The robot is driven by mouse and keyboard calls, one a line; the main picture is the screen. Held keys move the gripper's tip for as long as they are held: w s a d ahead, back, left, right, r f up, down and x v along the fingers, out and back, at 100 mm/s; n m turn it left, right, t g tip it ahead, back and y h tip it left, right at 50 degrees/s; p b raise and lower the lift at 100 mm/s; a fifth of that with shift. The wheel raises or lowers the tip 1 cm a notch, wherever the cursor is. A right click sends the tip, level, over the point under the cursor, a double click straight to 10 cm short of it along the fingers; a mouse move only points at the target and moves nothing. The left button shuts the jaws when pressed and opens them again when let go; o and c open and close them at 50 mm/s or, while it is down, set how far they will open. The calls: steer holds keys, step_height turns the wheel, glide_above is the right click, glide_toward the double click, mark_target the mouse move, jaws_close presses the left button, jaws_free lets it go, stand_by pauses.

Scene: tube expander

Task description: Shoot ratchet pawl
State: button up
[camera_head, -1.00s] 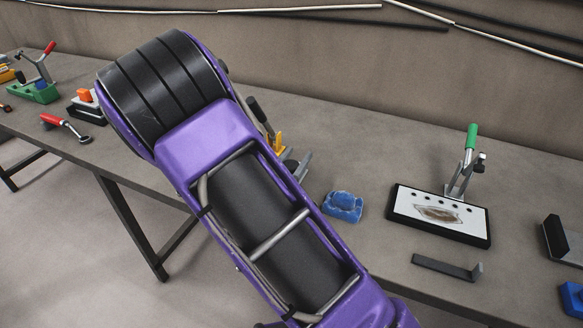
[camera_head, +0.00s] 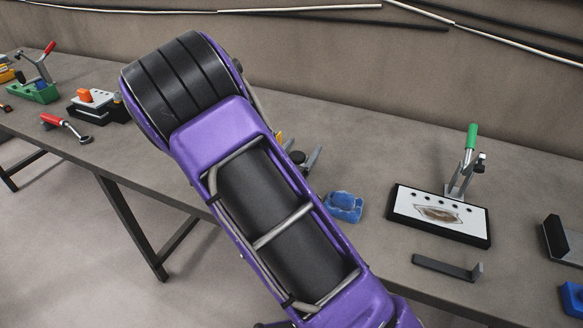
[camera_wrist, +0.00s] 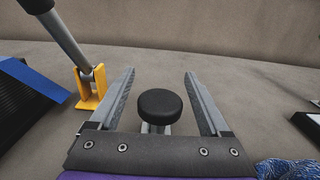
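My gripper (camera_wrist: 159,76) is open in the wrist view, its two fingers apart. A round black knob (camera_wrist: 160,104) on a grey metal stem shows between the fingers, nearer their base; I cannot tell whether it touches anything. Left of the fingers stands a yellow bracket (camera_wrist: 91,88) with a grey bar (camera_wrist: 62,35) rising from it. I cannot make out a ratchet pawl for certain.
A blue block (camera_head: 344,206) lies right of my arm. Further right are a black-framed board (camera_head: 437,232) with a green-handled clamp (camera_head: 470,140) and a flat dark bracket (camera_head: 445,266). A red-handled tool (camera_head: 66,128) lies left. Bare table separates them.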

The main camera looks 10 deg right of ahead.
steer(key=shift+s, duration=0.1)
steer(key=shift+p+v, duration=0.6)
steer(key=shift+v, duration=2.85)
